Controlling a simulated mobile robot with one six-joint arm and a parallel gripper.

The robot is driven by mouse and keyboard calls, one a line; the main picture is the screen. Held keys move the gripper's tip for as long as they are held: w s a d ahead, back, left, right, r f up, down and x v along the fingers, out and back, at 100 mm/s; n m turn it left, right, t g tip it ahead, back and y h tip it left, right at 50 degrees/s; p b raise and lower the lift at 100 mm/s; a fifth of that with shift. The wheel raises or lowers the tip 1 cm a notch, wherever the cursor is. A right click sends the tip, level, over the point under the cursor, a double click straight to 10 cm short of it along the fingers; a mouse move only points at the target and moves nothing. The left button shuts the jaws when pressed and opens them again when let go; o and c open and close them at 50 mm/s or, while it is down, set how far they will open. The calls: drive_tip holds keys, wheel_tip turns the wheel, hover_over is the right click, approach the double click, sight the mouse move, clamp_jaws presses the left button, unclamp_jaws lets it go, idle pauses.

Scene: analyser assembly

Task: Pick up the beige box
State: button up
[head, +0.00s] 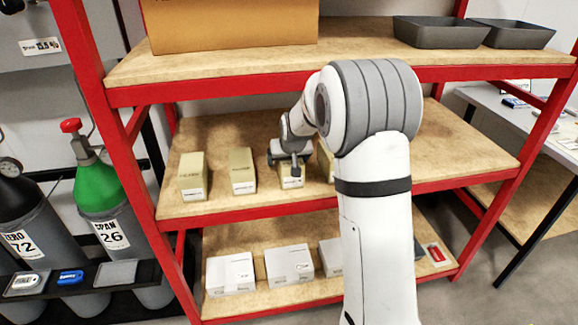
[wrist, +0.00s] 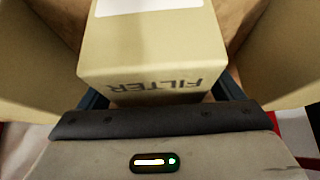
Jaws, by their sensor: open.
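Several beige boxes stand in a row on the middle shelf. In the head view, one beige box (head: 291,178) is partly hidden behind my gripper (head: 291,160), which is at its top. In the wrist view, a beige box (wrist: 150,55) with FILTER printed on it, upside down in the picture, sits close in front of the gripper (wrist: 160,100). Dark jaw parts show on both sides of this box, so the open jaws appear to straddle it. Whether they touch it I cannot tell. The fingertips are mostly hidden by the box.
Beige boxes (head: 193,177) (head: 242,171) stand to the left, and another (head: 325,160) stands close on the right, partly hidden by my arm. The upper shelf (head: 225,66) lies above. White boxes (head: 289,265) stand on the lower shelf. A red post (head: 95,110) bounds the left side.

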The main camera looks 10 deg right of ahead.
drive_tip(key=c, duration=1.2)
drive_tip(key=shift+c, duration=0.4)
drive_tip(key=shift+r, duration=0.15)
